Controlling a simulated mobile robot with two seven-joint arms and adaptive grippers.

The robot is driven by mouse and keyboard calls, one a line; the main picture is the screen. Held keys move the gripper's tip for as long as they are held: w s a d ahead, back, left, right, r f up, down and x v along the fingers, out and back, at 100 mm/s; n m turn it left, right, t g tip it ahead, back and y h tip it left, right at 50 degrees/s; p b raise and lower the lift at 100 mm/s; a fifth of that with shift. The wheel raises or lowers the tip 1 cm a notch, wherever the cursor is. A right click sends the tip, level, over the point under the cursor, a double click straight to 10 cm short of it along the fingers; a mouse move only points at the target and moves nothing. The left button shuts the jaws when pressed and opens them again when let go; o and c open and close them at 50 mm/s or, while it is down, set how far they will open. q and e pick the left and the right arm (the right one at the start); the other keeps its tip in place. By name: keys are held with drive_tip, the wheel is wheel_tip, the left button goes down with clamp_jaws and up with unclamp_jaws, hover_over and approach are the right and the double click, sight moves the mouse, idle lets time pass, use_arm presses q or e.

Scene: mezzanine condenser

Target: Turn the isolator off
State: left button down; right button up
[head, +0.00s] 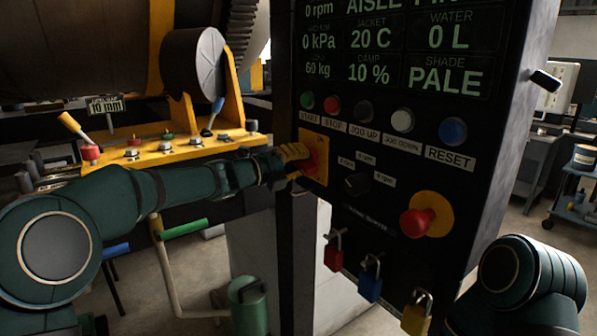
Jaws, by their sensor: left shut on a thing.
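The isolator is a red rotary handle on a yellow plate (322,176) at the lower left of the black control panel. My left gripper (303,160) reaches in from the left, and its yellow-tipped fingers are shut on the red isolator handle (314,160). The fingers hide part of the handle, so its exact angle is hard to tell. Only a link of my right arm shows at the lower right; its gripper is out of view.
The panel has a row of buttons, a black selector knob (357,184) and a red emergency stop (417,222) on yellow. Red, blue and yellow padlocks (371,287) hang along its lower edge. A yellow machine frame (160,155) with levers stands behind my left arm.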

use_arm(q)
drive_tip(key=m+b, duration=0.1)
drive_tip(key=m, duration=0.1)
drive_tip(key=shift+m, duration=0.3)
drive_tip(key=shift+r+m+b, duration=0.1)
drive_tip(key=shift+m+b, duration=0.2)
drive_tip(key=shift+m, duration=0.7)
drive_tip(key=c, duration=0.8)
unclamp_jaws()
drive_tip(key=shift+a, duration=0.1)
drive_tip(key=v, duration=1.1)
drive_tip(key=shift+s+a, duration=0.2)
drive_tip(key=shift+a, duration=0.1)
